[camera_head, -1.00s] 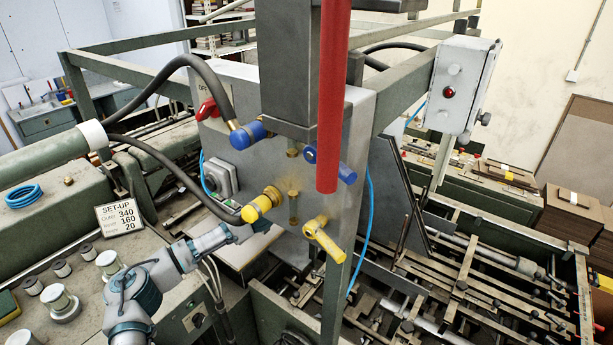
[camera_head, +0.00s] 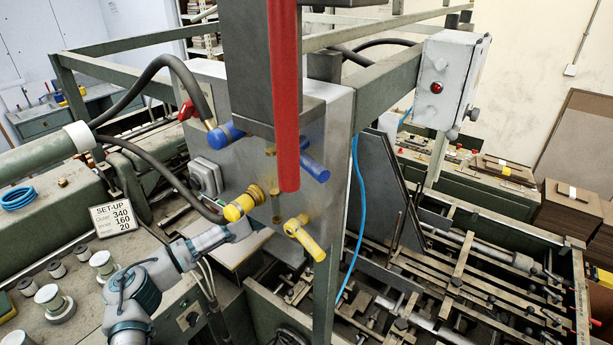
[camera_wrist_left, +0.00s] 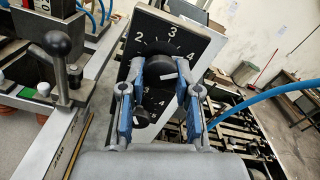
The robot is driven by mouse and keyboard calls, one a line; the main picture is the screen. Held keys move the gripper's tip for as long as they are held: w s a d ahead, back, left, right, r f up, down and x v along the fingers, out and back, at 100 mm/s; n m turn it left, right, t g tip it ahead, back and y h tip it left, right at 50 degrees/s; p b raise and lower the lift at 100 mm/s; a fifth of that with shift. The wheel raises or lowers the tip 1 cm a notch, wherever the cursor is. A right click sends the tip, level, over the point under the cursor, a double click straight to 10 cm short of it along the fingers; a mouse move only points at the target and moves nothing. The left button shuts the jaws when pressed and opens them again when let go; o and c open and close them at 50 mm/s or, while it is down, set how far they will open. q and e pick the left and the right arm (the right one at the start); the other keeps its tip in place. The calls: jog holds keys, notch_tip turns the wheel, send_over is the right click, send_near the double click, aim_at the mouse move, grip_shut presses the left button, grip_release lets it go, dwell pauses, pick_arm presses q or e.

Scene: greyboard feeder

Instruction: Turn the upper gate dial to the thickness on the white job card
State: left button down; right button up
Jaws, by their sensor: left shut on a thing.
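In the left wrist view, the upper gate dial (camera_wrist_left: 150,42) is a black plate with white figures, of which 2, 3 and 4 are readable. My left gripper (camera_wrist_left: 161,72) has its blue fingers on both sides of the dial's black knob (camera_wrist_left: 158,66), shut on it. A white mark shows on the knob; its exact reading is unclear. A lower dial knob (camera_wrist_left: 143,116) sits below, clear of the fingers. In the head view, my left gripper (camera_head: 238,230) is partly hidden by the grey panel. A white card (camera_head: 113,217) reads SET-UP, 340, 160, 20. My right gripper is out of view.
The grey panel (camera_head: 335,130) carries blue and yellow valve handles, with a red bar (camera_head: 285,100) in front. A black hose (camera_head: 165,172) runs left of it. In the left wrist view, a black ball lever (camera_wrist_left: 58,45) stands left and a blue hose (camera_wrist_left: 262,98) lies right.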

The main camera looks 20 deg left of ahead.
pick_arm(q)
jog(key=n, duration=2.2)
jog(key=shift+s+f+n, duration=0.1)
jog(key=shift+f+n, duration=0.1)
jog(key=shift+n, duration=0.2)
dwell(0.3)
jog(key=c, duration=0.8)
grip_release()
jog(key=shift+a, duration=0.1)
jog(key=shift+a+r, duration=0.2)
jog(key=shift+r, duration=0.05)
jog(key=shift+s, duration=0.15)
jog(key=shift+v, duration=5.85)
